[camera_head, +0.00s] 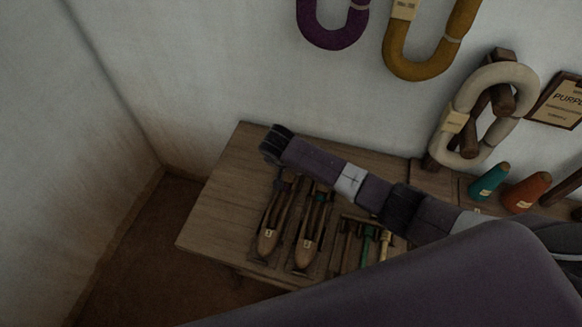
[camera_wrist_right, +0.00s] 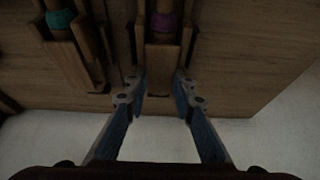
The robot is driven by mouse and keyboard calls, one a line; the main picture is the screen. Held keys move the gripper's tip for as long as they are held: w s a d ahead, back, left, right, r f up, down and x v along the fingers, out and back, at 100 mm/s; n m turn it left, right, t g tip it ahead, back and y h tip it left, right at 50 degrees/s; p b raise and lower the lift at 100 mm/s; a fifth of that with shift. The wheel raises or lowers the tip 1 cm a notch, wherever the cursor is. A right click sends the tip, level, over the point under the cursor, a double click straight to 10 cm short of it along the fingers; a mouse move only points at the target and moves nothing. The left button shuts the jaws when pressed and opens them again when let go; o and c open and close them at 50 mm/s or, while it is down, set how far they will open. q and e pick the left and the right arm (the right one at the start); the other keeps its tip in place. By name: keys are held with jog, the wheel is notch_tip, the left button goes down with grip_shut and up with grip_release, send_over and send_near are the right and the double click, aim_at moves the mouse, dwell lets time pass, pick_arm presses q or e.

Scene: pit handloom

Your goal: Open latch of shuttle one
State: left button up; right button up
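Two wooden boat-shaped shuttles lie side by side on the wooden table, a left shuttle (camera_head: 270,228) and a right shuttle (camera_head: 308,238). Each has a small pale tag, too small to read surely. In the right wrist view, one shuttle (camera_wrist_right: 164,24) has purple thread and the other (camera_wrist_right: 62,24) has teal thread. My right gripper (camera_wrist_right: 163,82) is open and empty, its fingertips apart near the end of the purple-thread shuttle's holder. In the head view, my right gripper (camera_head: 275,143) is at the table's back edge, beyond the left shuttle. No latch can be made out. My left gripper is not seen.
Slim tools (camera_head: 367,245) lie right of the shuttles. Teal (camera_head: 488,181) and orange (camera_head: 527,191) cones stand at the back right. Yarn hanks (camera_head: 425,60) hang on the wall (camera_head: 240,60) close behind the table (camera_head: 210,222). The table's left end is clear.

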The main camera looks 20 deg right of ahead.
jog(key=c, duration=0.6)
grip_shut()
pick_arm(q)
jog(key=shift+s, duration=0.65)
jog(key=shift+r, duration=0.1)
